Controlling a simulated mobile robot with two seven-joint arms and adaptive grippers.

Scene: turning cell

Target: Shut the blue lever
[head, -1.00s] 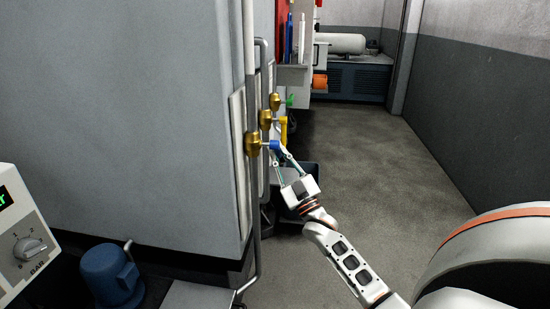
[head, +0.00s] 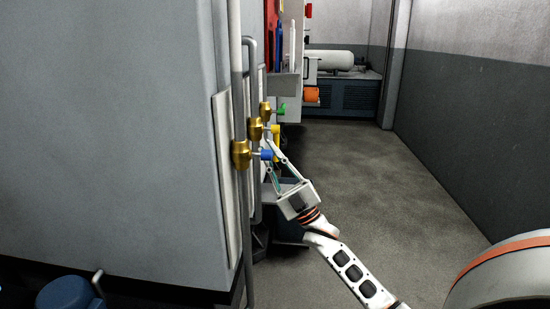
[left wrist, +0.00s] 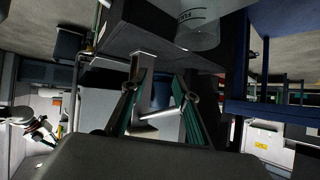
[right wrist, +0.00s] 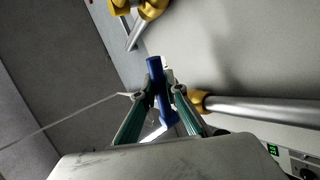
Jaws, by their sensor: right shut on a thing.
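The blue lever (head: 267,154) sits on the nearest brass valve (head: 241,154) on the grey cabinet's side in the head view. My right gripper (head: 269,157) reaches it from the lower right. In the right wrist view the blue lever (right wrist: 159,88) lies between the fingers, and the right gripper (right wrist: 160,97) is shut on it. The lever's exact angle to its pipe is hard to tell. My left gripper (left wrist: 162,88) shows only in the left wrist view, with its fingers apart and nothing clearly held between them.
Behind the blue lever are a yellow lever (head: 276,140) and a green lever (head: 281,112) on similar brass valves, close to my right gripper. The large grey cabinet (head: 110,130) fills the left. The floor (head: 370,190) to the right is clear up to the wall.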

